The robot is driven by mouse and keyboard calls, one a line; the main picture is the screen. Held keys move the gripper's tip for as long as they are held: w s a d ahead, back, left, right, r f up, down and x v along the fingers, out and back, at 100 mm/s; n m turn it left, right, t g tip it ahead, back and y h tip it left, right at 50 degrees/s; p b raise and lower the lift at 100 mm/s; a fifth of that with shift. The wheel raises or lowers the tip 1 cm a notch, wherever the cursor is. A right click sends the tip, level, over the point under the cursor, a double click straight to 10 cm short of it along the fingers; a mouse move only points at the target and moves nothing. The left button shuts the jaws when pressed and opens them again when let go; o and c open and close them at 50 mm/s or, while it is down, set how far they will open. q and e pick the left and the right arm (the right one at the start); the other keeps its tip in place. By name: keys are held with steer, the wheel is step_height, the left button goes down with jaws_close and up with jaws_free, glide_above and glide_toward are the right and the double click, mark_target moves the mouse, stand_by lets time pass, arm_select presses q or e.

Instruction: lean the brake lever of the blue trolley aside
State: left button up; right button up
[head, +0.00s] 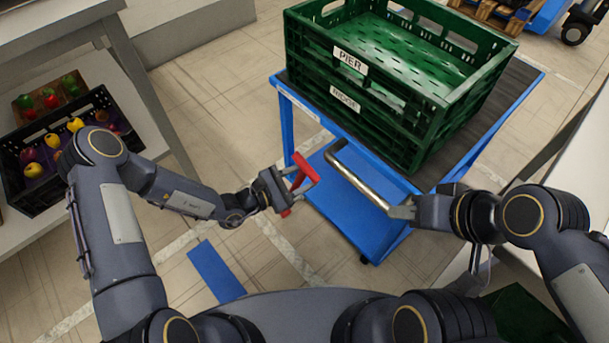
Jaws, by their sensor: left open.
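The blue trolley (393,238) stands ahead of me in the head view, with a silver push handle (357,177) on its near side. A red part, apparently the brake lever (303,167), shows left of the handle at the trolley's near left corner. My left gripper (303,186) is open at the red lever, its fingers beside or around it; I cannot tell if they touch. The gripper partly hides the lever, and its lean is unclear. My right gripper (405,211) is at the near right end of the handle; its jaws are too hidden to judge.
Stacked green crates (400,85), labelled PIER and RIDGE, stand on the trolley. A black crate (103,101) of peppers and other produce sits on a table at left. A blue floor strip (215,272) lies on open tiled floor. A pale counter (575,155) is at right.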

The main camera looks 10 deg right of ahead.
arm_select(q)
steer(key=p+v, duration=0.1)
steer(key=v, duration=0.6)
steer(key=shift+s+a, duration=0.1)
steer(key=shift+a, duration=0.05)
stand_by(0.6)
